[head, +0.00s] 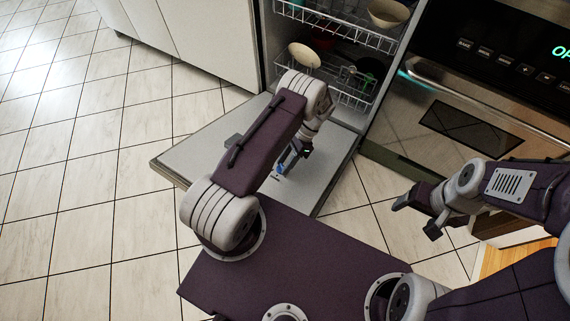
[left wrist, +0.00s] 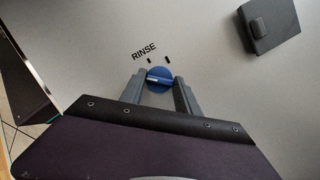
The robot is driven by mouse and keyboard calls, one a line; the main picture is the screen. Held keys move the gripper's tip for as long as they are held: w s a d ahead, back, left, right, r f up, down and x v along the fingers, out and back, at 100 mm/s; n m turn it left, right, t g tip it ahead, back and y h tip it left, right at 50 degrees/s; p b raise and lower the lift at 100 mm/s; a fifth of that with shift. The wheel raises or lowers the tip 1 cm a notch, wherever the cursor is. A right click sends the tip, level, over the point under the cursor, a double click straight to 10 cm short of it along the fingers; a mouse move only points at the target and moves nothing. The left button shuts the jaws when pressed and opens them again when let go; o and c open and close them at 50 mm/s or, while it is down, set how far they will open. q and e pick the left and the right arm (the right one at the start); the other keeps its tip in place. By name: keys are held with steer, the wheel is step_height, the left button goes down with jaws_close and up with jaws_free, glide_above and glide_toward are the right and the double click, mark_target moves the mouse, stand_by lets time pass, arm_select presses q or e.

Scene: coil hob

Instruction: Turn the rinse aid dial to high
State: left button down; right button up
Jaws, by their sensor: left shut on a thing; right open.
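The blue rinse aid dial (left wrist: 158,79) sits on the inner face of the open dishwasher door, below the printed word RINSE and two small dark marks. A light bar across the dial lies nearly level in the left wrist view. My left gripper (left wrist: 160,85) has its fingers on either side of the dial, shut on it. In the head view my left gripper (head: 291,157) is over the door, partly hidden by my arm; a bit of blue shows there. My right gripper (head: 414,214) is open and empty, to the right of the door over the floor.
The dishwasher door (head: 330,178) lies folded down, with racks (head: 345,92) holding dishes behind it. A dark square block (left wrist: 268,22) stands on the door to the upper right of the dial. An oven (head: 475,105) stands at the right. Tiled floor at the left is clear.

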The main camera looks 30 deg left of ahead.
arm_select(q)
steer(key=shift+n, duration=0.4)
steer(key=c, duration=0.9)
jaws_free()
steer(key=p+v, duration=0.1)
steer(key=v, duration=0.8)
steer(key=shift+w+p, duration=0.1)
steer(key=shift+p, duration=0.25)
